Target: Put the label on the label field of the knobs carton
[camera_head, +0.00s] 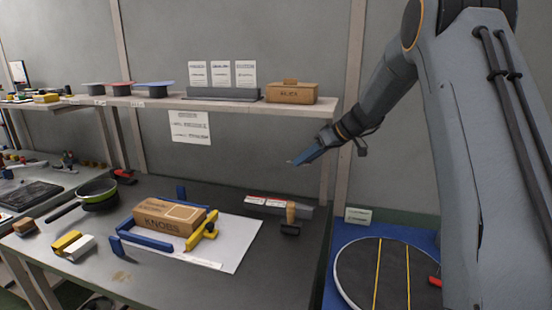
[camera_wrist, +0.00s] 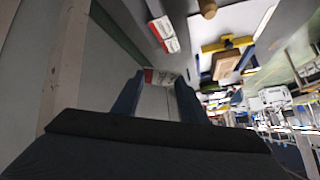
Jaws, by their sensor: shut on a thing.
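The knobs carton (camera_head: 160,222) is a brown box marked KNOBS, lying on a white sheet on the workbench. Its label field (camera_head: 186,212) is a pale outlined area on the top, with no label on it. My gripper (camera_head: 291,162) is in the air right of and above the carton, well apart from it. The carton also shows in the wrist view (camera_wrist: 226,66), upper right of the fingers.
Blue stops (camera_head: 145,241) and a yellow clamp (camera_head: 203,231) stand around the carton. A shelf (camera_head: 215,104) runs above the bench, carrying a KLICK box (camera_head: 291,94). A pan (camera_head: 97,195) stands left.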

